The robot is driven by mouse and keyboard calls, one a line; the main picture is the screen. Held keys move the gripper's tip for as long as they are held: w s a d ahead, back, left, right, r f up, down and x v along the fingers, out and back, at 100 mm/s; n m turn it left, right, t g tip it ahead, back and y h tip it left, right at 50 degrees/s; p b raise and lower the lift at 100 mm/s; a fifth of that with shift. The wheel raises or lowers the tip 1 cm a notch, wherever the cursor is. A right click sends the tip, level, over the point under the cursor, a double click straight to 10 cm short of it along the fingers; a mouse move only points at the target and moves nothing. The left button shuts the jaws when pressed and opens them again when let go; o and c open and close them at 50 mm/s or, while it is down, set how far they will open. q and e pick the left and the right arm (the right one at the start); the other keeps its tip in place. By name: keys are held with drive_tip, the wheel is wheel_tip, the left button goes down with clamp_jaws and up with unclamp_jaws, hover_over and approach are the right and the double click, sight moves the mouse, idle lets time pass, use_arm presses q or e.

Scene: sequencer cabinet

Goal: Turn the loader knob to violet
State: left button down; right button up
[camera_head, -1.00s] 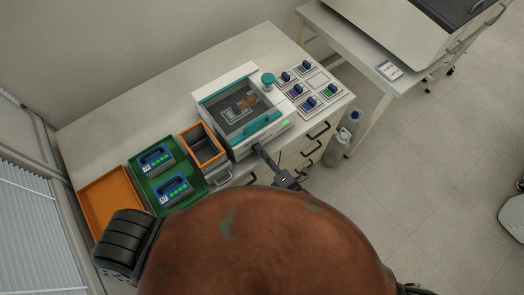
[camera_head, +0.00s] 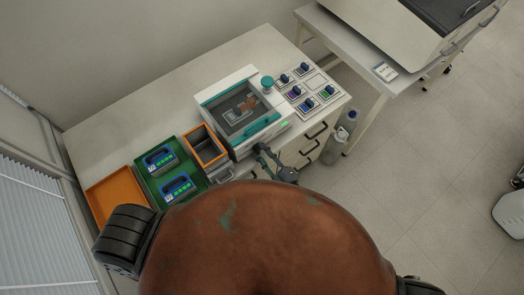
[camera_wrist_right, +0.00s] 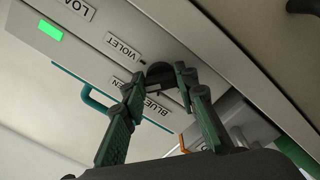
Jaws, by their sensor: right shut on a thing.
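The loader knob (camera_wrist_right: 160,72) is a dark round knob on the pale front panel of the sequencer cabinet (camera_head: 240,108). In the right wrist view, labels surround it: VIOLET (camera_wrist_right: 123,46), BLUE (camera_wrist_right: 156,106) and one partly hidden ending in "EN". A cut-off label starting "LOA" (camera_wrist_right: 80,8) sits farther along the panel. My right gripper (camera_wrist_right: 163,84) has its fingers on both sides of the knob and is shut on it. The knob's pointer is hard to make out. In the head view, my right gripper (camera_head: 261,149) is at the cabinet's front. My left gripper is not in view.
A green tray (camera_head: 150,187) with two blue-and-grey cartridges, an orange tray (camera_head: 113,190) and an orange-rimmed bin (camera_head: 187,142) stand left of the cabinet. Several small knobs on plates are at its right. A green lit patch (camera_wrist_right: 50,30) shows on the panel.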

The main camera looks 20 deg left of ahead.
drive_tip(key=m+p, duration=0.2)
drive_tip(key=m, duration=0.3)
drive_tip(key=shift+m, duration=0.3)
drive_tip(key=m+p, duration=0.1)
drive_tip(key=m, duration=0.3)
drive_tip(key=shift+f+m+p, duration=0.1)
drive_tip(key=shift+m+p, duration=0.2)
drive_tip(key=shift+p, duration=0.05)
drive_tip(key=shift+s, duration=0.1)
drive_tip(key=o, duration=1.2)
drive_tip(key=shift+a, duration=0.1)
drive_tip(key=shift+c, duration=0.2)
drive_tip(key=v, duration=1.2)
drive_tip(key=shift+f, duration=0.1)
